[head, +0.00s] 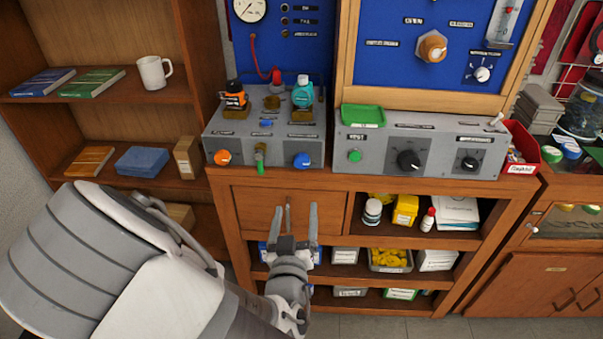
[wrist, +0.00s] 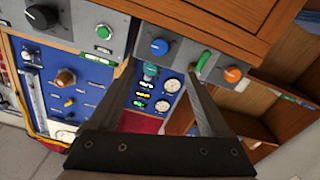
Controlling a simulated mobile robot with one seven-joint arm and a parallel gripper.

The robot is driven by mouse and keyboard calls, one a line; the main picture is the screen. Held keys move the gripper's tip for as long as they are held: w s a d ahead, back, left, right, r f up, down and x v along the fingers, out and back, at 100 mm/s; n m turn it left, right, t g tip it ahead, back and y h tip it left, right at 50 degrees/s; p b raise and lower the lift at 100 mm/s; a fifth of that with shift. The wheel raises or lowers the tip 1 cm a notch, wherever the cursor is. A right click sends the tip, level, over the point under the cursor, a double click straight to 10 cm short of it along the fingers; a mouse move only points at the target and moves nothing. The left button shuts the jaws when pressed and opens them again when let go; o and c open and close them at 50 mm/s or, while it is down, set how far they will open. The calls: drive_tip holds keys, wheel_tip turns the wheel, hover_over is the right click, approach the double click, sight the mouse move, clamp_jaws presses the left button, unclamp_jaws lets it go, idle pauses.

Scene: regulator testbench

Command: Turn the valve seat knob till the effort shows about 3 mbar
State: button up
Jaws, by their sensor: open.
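The labels are too small to read, so I cannot tell which knob is the valve seat knob. The grey box on the left has an orange knob (head: 222,157), a green lever (head: 260,158) and a blue knob (head: 302,160). In the wrist view the blue knob (wrist: 159,47), green lever (wrist: 203,62) and orange knob (wrist: 232,74) lie near the fingers. A copper-coloured knob (head: 432,47) is on the blue panel. A round gauge (head: 250,9) is partly cut off; no effort reading is legible. My gripper (head: 296,212) is open and empty, in front of the cabinet, below the boxes.
The right grey box carries a green button (head: 354,155) and black knobs (head: 409,160). A green tray (head: 363,116) lies on it. A red bin (head: 522,150) stands at its right. Open shelves (head: 440,240) hold bottles and boxes below. A bookshelf with a mug (head: 153,73) is at left.

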sight(302, 165)
drive_tip(key=w+b, duration=0.3)
drive_tip(key=w, duration=0.2)
drive_tip(key=w+b, duration=0.3)
drive_tip(key=w, duration=0.2)
drive_tip(key=w+b, duration=0.3)
drive_tip(key=w, duration=0.2)
drive_tip(key=shift+w+d, duration=0.3)
drive_tip(key=shift+w, duration=0.05)
clamp_jaws()
drive_tip(key=shift+f+m+b, duration=0.1)
drive_tip(key=shift+m+b, duration=0.4)
drive_tip(key=shift+m, duration=0.2)
unclamp_jaws()
